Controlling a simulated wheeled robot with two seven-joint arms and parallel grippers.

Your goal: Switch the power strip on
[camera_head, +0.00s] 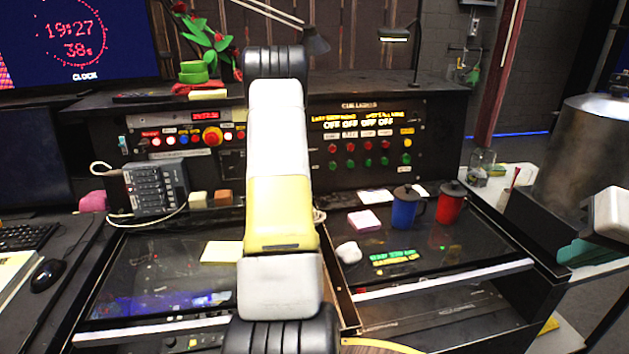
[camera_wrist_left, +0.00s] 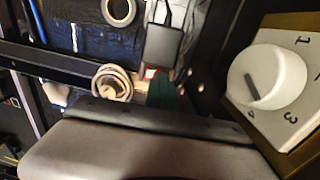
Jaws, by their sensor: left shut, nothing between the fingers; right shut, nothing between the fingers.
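The power strip (camera_head: 157,188) is a dark grey block with rows of pale switches or sockets, tilted, at the left of the desk in the head view. A white cable runs from it. I cannot make out the state of its switch. My right gripper (camera_head: 598,236) shows only in part at the right edge, shut and far from the strip. One of my arm links, white and yellow, stands upright across the middle of the head view and hides part of the console.
A console panel (camera_head: 365,150) with coloured buttons stands behind the desk. A blue mug (camera_head: 404,212) and red mug (camera_head: 451,204) stand to the right. A keyboard (camera_head: 28,237) and mouse (camera_head: 46,275) lie left. The left wrist view shows a white dial (camera_wrist_left: 268,76) and tape roll (camera_wrist_left: 118,10).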

